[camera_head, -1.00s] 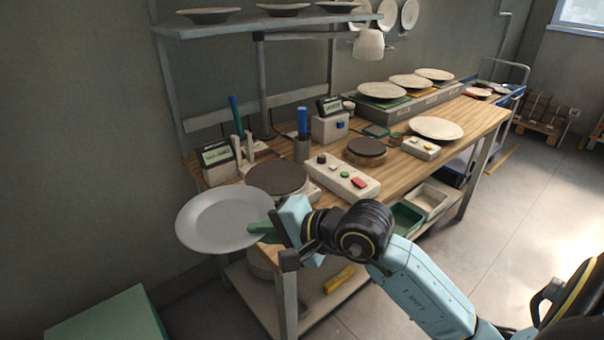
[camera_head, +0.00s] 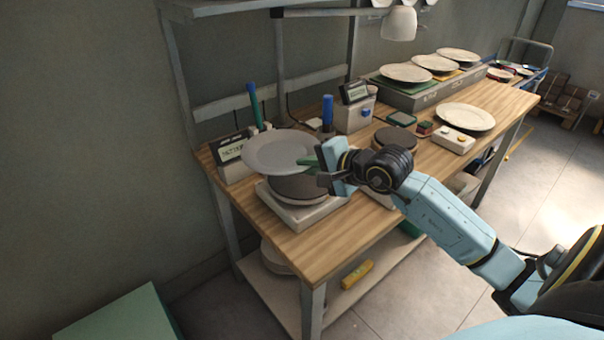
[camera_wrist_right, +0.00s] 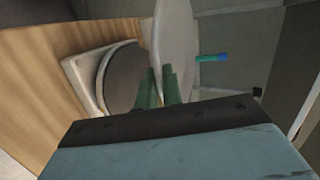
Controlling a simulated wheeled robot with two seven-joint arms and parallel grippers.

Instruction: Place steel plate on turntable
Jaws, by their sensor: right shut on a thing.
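The steel plate (camera_head: 275,150) is a grey round plate, held roughly level in the head view. My right gripper (camera_head: 308,163) is shut on its right rim. The turntable (camera_head: 300,188) is a dark round disc on a light square base at the near left end of the bench. The plate is above the turntable's back left part and hides some of it; a gap shows between them. In the right wrist view, the green fingers (camera_wrist_right: 160,88) grip the edge of the plate (camera_wrist_right: 177,40), with the turntable disc (camera_wrist_right: 126,75) beside it. My left gripper is not in view.
A display box (camera_head: 236,158) and a blue-green upright tool (camera_head: 256,105) stand behind the plate. A second dark disc (camera_head: 395,139) is to the right. White plates lie on a grey stand (camera_head: 430,92) and one (camera_head: 466,117) on the bench. The near bench corner (camera_head: 300,255) is bare.

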